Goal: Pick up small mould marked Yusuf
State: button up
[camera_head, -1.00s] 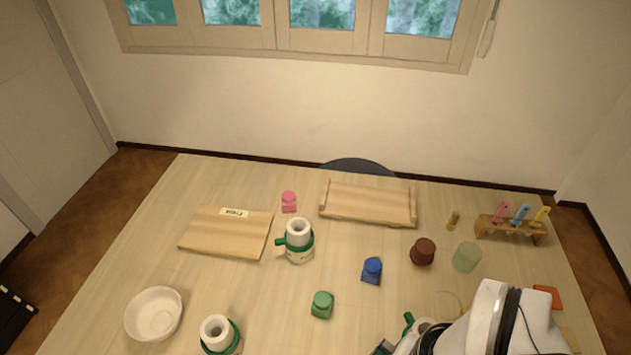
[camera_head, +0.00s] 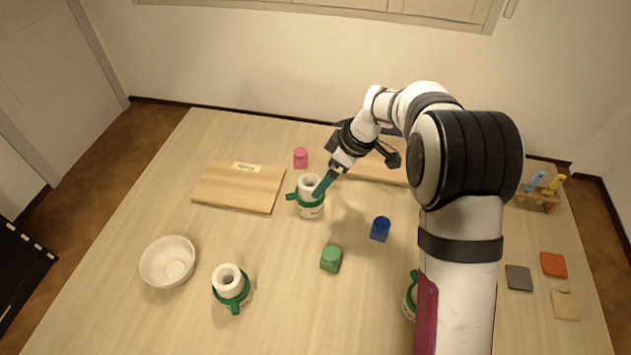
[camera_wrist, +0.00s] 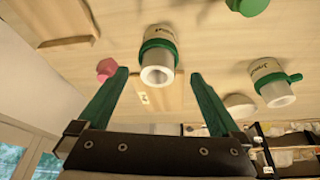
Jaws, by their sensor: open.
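Three white moulds with green bands and side handles stand on the table. One mould (camera_head: 311,207) is at the middle, right of the wooden board. A second mould (camera_head: 231,288) is at the front left, and a third (camera_head: 408,298) is mostly hidden behind my arm. Their name labels are too small to read. My gripper (camera_head: 326,184) is open, with its green fingers at the right side of the middle mould's top. In the wrist view a mould (camera_wrist: 158,58) shows beyond and between the spread fingertips (camera_wrist: 158,80); I cannot tell whether they touch it. Another mould (camera_wrist: 270,82) is to the right.
A wooden board (camera_head: 235,190) with a label lies left, a white bowl (camera_head: 168,262) front left. A wooden tray (camera_head: 385,174) is partly behind my arm. Tiles (camera_head: 518,278) lie right.

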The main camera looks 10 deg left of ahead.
aim_at(310, 201)
jog(key=x, duration=1.1)
jog(key=shift+w+f, duration=0.15)
jog(key=shift+c, duration=0.3)
jog(key=c, duration=1.4)
